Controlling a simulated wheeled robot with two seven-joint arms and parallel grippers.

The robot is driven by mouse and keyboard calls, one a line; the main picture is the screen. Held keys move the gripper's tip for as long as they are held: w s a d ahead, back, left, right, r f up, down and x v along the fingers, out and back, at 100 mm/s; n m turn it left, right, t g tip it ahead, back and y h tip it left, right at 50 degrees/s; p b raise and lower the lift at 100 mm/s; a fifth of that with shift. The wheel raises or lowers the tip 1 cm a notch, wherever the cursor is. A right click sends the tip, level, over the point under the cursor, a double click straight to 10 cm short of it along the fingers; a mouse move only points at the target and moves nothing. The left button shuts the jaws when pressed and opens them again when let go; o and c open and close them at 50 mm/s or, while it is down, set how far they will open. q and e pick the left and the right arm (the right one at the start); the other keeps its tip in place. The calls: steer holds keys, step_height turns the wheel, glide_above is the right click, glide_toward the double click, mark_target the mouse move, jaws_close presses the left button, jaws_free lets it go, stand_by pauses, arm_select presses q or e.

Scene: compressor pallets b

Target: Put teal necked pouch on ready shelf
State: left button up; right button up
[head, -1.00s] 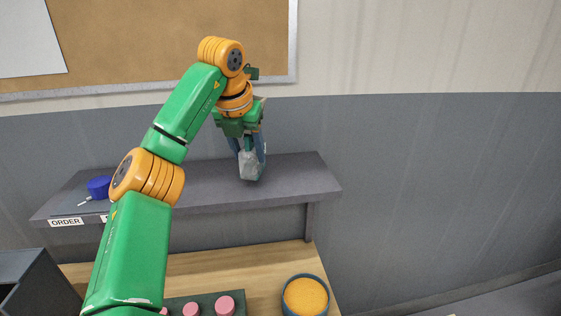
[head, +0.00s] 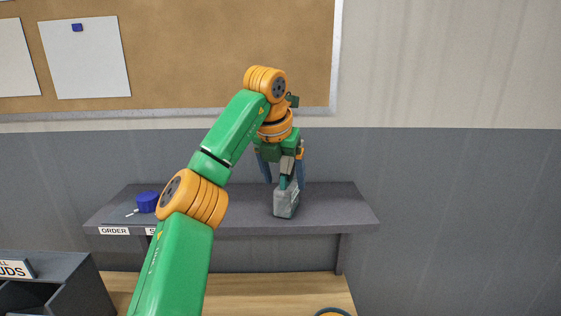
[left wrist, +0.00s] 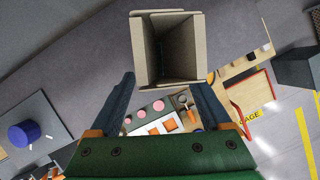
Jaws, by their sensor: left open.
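The pouch (head: 287,203) has a pale grey body and a teal neck. It appears to stand upright on the dark grey shelf (head: 345,208), right of centre and near the front edge. My left gripper (head: 283,177) is directly above it, pointing down, with its blue fingers spread on either side of the teal neck. In the left wrist view the two fingers (left wrist: 165,88) are apart. A beige, hollow box-shaped thing (left wrist: 144,50) shows beyond them there; I cannot tell what it is. My right gripper is in no view.
A blue round item (head: 147,201) lies on the shelf's left part, above an ORDER label (head: 114,231). A wooden bench (head: 240,290) is below, with a dark bin (head: 70,275) at left. The shelf right of the pouch is clear.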

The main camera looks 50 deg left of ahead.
arm_select(q)
steer(key=v, duration=0.8)
steer(key=shift+r, duration=0.3)
steer(key=shift+s, duration=0.1)
